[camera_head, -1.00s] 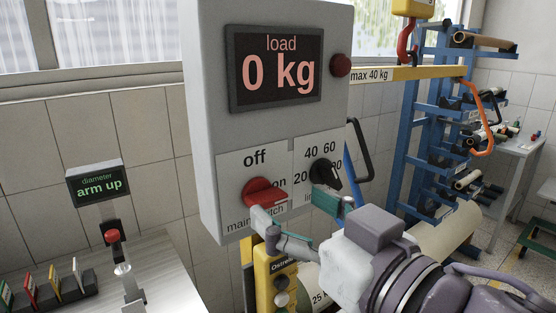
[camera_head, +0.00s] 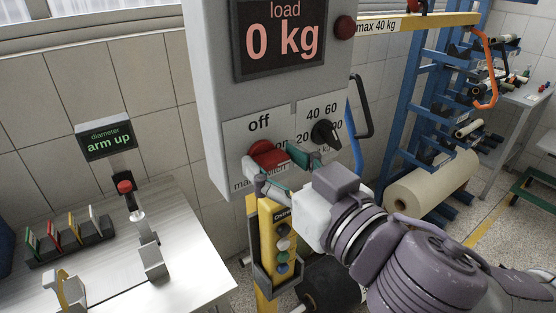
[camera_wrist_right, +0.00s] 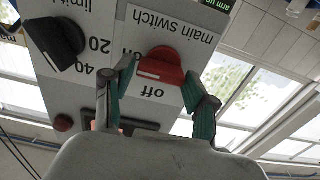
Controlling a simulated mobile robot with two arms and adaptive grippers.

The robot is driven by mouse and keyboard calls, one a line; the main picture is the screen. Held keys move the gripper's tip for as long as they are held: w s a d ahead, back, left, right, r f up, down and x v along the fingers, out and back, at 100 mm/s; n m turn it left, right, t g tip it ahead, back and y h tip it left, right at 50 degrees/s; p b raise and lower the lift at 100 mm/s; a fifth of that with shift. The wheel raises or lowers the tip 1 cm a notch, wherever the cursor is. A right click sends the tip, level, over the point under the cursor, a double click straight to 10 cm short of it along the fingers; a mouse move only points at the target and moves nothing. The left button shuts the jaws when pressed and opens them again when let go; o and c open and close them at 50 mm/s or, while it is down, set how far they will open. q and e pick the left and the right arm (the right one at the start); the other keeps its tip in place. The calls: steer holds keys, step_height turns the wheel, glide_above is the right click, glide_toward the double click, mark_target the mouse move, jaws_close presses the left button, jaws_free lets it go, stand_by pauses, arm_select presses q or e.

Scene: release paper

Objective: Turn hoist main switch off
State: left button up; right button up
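The red main switch knob (camera_head: 268,153) sits on the grey hoist control box (camera_head: 208,120), below the label "off". The "on" label beside it is partly covered. My right gripper (camera_head: 276,168) is at the knob, with one finger at its lower left and the other to its right. In the right wrist view the box is upside down, and the red knob (camera_wrist_right: 161,68) lies between the teal-padded fingertips (camera_wrist_right: 158,82). The fingers stand apart; firm contact cannot be made out. My left gripper is not in view.
The black limit knob (camera_head: 325,133) is just right of my right gripper. A yellow pendant control (camera_head: 268,230) hangs below the box. A table with a sign reading "arm up" (camera_head: 106,141) stands left. A blue rack (camera_head: 412,110) with rolls is at the right.

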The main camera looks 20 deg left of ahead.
steer(key=c, duration=0.6)
steer(key=shift+c, duration=0.2)
steer(key=shift+n, duration=0.4)
steer(key=n, duration=0.3)
steer(key=shift+a+n, duration=0.1)
steer(key=shift+n, duration=0.3)
steer(key=n+b, duration=0.1)
steer(key=n, duration=0.3)
steer(key=shift+s, duration=0.15)
steer(key=n, duration=0.5)
steer(key=shift+f, duration=0.1)
steer(key=n+b, duration=0.1)
steer(key=n, duration=0.3)
steer(key=shift+s+a, duration=0.1)
steer(key=shift+n, duration=0.3)
